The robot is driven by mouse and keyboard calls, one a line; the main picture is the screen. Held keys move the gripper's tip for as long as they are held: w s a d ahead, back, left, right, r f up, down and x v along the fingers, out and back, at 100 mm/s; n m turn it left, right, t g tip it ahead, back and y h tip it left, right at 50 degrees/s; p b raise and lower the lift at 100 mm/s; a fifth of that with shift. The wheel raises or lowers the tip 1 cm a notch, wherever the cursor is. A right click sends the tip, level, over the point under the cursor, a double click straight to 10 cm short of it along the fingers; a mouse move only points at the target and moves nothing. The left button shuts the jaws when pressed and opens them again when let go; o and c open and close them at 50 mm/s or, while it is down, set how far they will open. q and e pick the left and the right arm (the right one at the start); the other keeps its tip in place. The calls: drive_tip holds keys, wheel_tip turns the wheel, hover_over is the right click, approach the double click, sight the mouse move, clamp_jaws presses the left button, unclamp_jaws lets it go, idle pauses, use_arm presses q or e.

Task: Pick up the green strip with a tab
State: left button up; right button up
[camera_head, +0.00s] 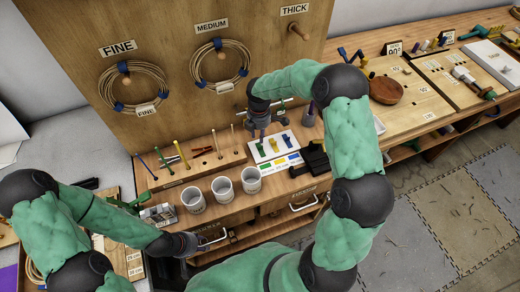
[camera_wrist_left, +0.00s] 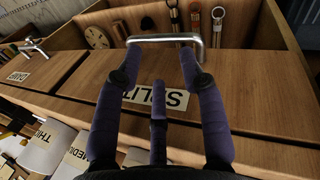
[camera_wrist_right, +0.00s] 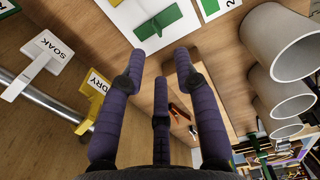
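The green strip with a tab (camera_head: 261,149) lies on a white board (camera_head: 284,153) beside a yellow and a blue strip. In the right wrist view a green piece (camera_wrist_right: 158,23), which looks like this strip, lies just beyond my fingertips. My right gripper (camera_head: 260,132) is above the back left of the board; in its wrist view it is open and empty (camera_wrist_right: 158,58), apart from the strip. My left gripper (camera_head: 210,240) is at a drawer handle. Its fingers are open (camera_wrist_left: 160,58) near the metal handle (camera_wrist_left: 165,39); contact is unclear.
Three cups (camera_head: 222,189) stand in front of a wooden rack (camera_head: 190,172) with upright coloured sticks. SOAK (camera_wrist_right: 48,48) and DRY (camera_wrist_right: 98,84) tags show by a metal rod. A black device (camera_head: 314,158) sits right of the board. A pegboard with cane coils (camera_head: 219,64) rises behind.

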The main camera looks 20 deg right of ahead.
sight(260, 148)
wheel_tip(260, 148, down, 8)
drive_tip(key=shift+w+a+f+b, duration=0.1)
drive_tip(key=shift+a+f+b, duration=0.1)
drive_tip(key=shift+b, duration=0.5)
drive_tip(key=shift+r, duration=0.1)
clamp_jaws()
